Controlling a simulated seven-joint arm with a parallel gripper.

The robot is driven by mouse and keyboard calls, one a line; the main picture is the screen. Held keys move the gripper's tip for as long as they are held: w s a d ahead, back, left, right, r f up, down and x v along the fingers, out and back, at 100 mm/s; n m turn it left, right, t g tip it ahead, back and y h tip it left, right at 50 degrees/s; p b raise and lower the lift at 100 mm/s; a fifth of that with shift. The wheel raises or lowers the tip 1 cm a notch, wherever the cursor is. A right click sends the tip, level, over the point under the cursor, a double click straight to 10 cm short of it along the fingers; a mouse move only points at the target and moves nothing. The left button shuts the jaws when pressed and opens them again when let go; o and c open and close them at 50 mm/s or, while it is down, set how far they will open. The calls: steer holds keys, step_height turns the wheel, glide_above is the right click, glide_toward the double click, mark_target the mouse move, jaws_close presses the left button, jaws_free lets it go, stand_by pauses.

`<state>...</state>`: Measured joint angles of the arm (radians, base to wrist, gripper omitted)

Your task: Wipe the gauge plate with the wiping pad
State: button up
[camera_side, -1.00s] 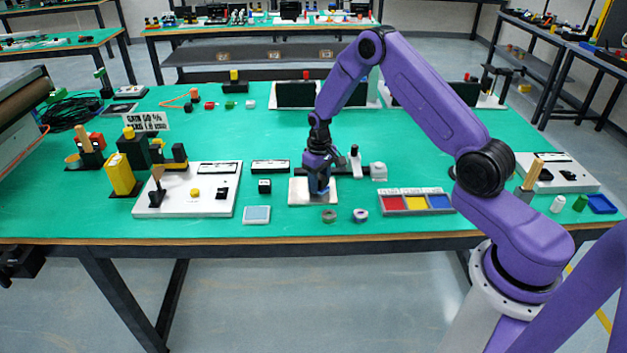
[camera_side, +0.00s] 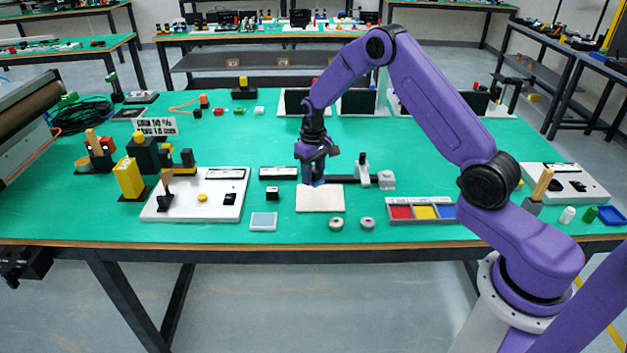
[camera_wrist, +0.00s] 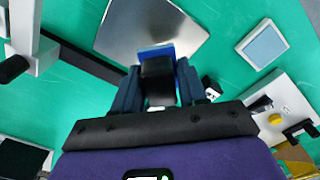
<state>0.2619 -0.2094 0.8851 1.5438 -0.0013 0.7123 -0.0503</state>
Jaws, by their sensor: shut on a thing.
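The gauge plate (camera_side: 322,203) is a pale flat square near the front middle of the table; it looks grey and metallic in the wrist view (camera_wrist: 135,25). My gripper (camera_side: 313,176) is over the plate's back edge, pointing down. In the wrist view my gripper (camera_wrist: 158,88) is shut on the wiping pad (camera_wrist: 156,50), which shows a black grip and a blue face end. The pad overlaps the plate's near edge in that view. I cannot tell whether it touches the plate. In the side view the pad is mostly hidden by the fingers.
A black bar with a small upright post (camera_side: 362,170) lies right behind the plate. A tray with red, yellow and blue sections (camera_side: 421,219) is to the right. Two small rings (camera_side: 336,224) lie in front. A light blue square (camera_side: 264,221) and white panel (camera_side: 215,210) are left.

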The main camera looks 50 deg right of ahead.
steer(key=shift+r, duration=1.3)
steer(key=shift+a, duration=0.1)
